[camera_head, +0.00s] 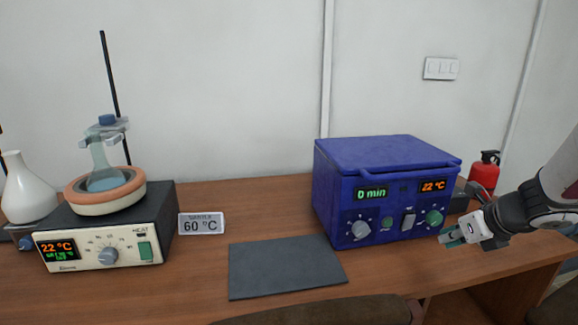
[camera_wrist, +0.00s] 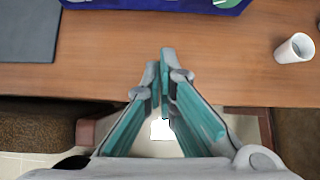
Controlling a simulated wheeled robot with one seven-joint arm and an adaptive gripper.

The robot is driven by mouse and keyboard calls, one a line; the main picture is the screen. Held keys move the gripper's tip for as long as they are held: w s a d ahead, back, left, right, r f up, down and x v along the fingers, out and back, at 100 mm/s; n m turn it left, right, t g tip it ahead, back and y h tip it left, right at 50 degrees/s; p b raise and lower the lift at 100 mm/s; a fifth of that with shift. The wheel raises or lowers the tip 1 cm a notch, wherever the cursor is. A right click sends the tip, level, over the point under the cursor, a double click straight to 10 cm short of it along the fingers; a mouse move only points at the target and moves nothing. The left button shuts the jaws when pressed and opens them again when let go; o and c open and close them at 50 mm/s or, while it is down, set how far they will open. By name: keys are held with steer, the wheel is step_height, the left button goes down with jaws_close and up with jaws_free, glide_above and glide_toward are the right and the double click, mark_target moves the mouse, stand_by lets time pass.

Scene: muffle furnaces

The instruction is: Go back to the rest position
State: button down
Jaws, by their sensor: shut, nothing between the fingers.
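My gripper (camera_head: 452,238) is at the right in the head view, near the front right corner of the blue muffle furnace (camera_head: 380,165). It is empty, and its fingers are shut in the wrist view (camera_wrist: 160,80), over the front edge of the wooden table (camera_wrist: 250,55). The furnace's lid is down. Its displays read 0 min and 22 °C. The furnace's lower front edge also shows at the top of the wrist view (camera_wrist: 190,4).
A dark grey mat (camera_head: 287,268) lies left of the furnace. A heater (camera_head: 105,235) with a clamped flask (camera_head: 103,165) and a 60 °C sign (camera_head: 201,223) stand at left. A red extinguisher (camera_head: 484,170) is behind my arm. A white cup (camera_wrist: 294,48) stands at right in the wrist view.

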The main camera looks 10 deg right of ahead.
steer(key=s+a+r+n+g+y, duration=0.1)
steer(key=s+a+r+n, duration=0.25)
steer(key=a+n, duration=0.4)
steer(key=s+a+r+n+g+y, duration=0.1)
steer(key=s+a+r+n+g, duration=0.1)
steer(key=s+a+n, duration=0.5)
steer(key=s+a+r+n+g+y, duration=0.1)
steer(key=a+r+n+y, duration=0.3)
steer(key=a, duration=0.6)
steer(key=s+f+n+g+h, duration=0.25)
steer(key=s+n+h, duration=0.35)
steer(key=s+n, duration=1.1)
step_height(320, 180, up, 18)
steer(key=s+t+p, duration=0.1)
steer(key=t+p, duration=0.1)
steer(key=p, duration=1.3)
steer(key=shift+f, duration=0.2)
steer(key=shift+m+t, duration=0.25)
